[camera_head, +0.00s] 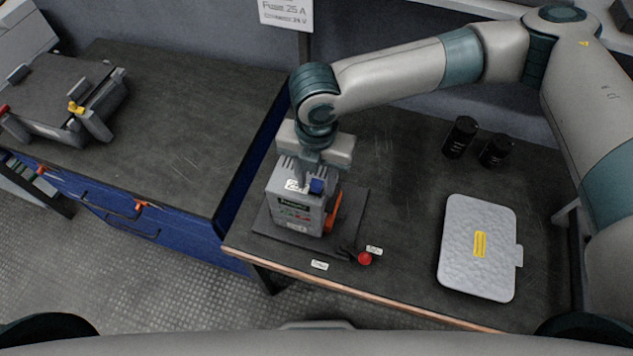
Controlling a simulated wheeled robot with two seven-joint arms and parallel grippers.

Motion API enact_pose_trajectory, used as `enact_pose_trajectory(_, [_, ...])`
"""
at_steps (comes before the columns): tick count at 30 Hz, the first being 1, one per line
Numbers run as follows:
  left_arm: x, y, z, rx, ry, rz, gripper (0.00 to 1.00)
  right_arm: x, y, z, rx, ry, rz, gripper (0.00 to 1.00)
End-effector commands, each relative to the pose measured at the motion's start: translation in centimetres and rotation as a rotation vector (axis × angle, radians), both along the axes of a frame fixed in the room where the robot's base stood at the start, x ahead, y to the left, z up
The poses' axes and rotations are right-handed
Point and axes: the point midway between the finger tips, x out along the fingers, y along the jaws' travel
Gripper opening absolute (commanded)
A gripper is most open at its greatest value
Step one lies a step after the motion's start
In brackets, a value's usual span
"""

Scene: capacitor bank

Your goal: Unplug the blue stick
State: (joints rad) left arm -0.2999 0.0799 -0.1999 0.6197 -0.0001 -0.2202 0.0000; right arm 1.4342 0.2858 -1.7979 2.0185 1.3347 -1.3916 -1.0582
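The capacitor bank (293,213) is a grey box with a dark label, standing on a dark mat on the right-hand bench. The blue stick (317,187) shows as a small blue block at the top of the box, towards its right side. My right gripper (308,182) points down from above, its fingers right at the top of the box next to the blue stick. The fingertips are small and partly hidden, so I cannot tell whether they are closed on the stick. My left gripper is not in view.
A red button (364,259) and small white labels sit at the bench's front. A grey lidded case (478,247) lies to the right, with two black cylinders (460,137) behind it. A grey device (60,97) stands on the blue cabinet at left.

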Motion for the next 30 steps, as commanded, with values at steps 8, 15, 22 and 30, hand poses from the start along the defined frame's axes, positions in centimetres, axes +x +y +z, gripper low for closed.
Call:
enact_pose_trajectory(8, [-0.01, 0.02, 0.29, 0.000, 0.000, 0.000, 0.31, 0.00, 0.00, 0.09, 0.000, 0.000, 0.000, 0.39])
enact_pose_trajectory(15, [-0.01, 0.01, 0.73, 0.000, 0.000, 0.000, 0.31, 0.02, 0.00, 0.10, 0.000, -0.001, 0.000, 0.39])
enact_pose_trajectory(22, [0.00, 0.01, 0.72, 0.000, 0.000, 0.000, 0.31, 0.02, 0.00, 0.01, 0.000, -0.001, 0.000, 0.39])
enact_pose_trajectory(30, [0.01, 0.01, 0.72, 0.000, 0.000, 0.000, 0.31, 0.01, 0.00, 0.01, 0.000, 0.000, 0.000, 0.00])
